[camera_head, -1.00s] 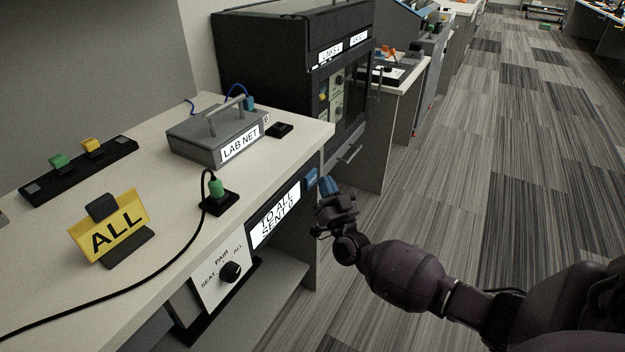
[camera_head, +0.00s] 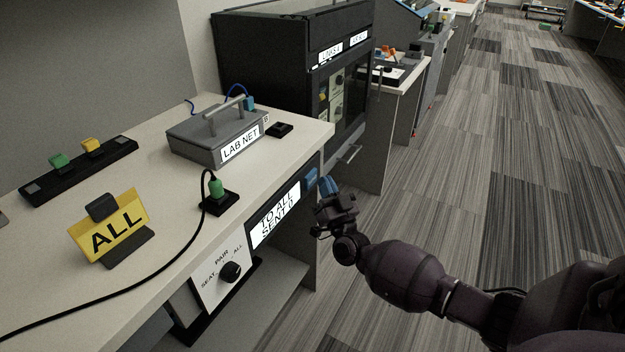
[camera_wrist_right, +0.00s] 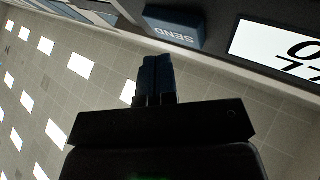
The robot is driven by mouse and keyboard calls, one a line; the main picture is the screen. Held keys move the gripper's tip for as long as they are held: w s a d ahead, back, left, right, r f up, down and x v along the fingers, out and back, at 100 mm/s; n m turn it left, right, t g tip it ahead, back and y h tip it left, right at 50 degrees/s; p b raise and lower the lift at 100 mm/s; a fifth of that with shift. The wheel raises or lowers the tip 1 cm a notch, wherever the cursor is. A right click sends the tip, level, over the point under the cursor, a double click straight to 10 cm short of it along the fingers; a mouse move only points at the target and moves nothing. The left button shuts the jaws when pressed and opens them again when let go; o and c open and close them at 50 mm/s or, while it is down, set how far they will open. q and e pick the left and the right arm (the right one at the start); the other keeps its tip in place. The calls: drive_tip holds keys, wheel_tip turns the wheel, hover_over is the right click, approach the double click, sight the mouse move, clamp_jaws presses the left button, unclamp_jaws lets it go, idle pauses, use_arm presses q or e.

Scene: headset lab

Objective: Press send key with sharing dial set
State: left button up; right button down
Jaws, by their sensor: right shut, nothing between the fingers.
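The blue send key (camera_head: 311,183) sits on the front of the bench, right of the screen (camera_head: 275,214) reading "TO ALL SENT 0". In the right wrist view the key (camera_wrist_right: 174,27) shows the word SEND. My right gripper (camera_head: 326,186) is shut and empty; its blue fingertips are close to the key. In the wrist view the fingertips (camera_wrist_right: 155,60) show a small gap below the key. The sharing dial (camera_head: 230,271) is a black knob on a white plate marked SEAT, PAIR, ALL. Its exact pointing is hard to make out. My left gripper is not in view.
A black cabinet (camera_head: 290,60) stands behind. Carpet is clear at right.

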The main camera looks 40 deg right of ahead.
drive_tip(key=shift+w, duration=0.1)
idle(0.3)
drive_tip(key=shift+w+a, duration=0.15)
drive_tip(key=shift+w, duration=0.15)
drive_tip(key=shift+w+a, duration=0.15)
drive_tip(key=shift+w, duration=0.25)
idle(1.1)
drive_tip(key=shift+s, duration=0.1)
drive_tip(key=shift+s+d, duration=0.3)
drive_tip(key=shift+s, duration=0.4)
drive_tip(key=shift+p, duration=0.3)
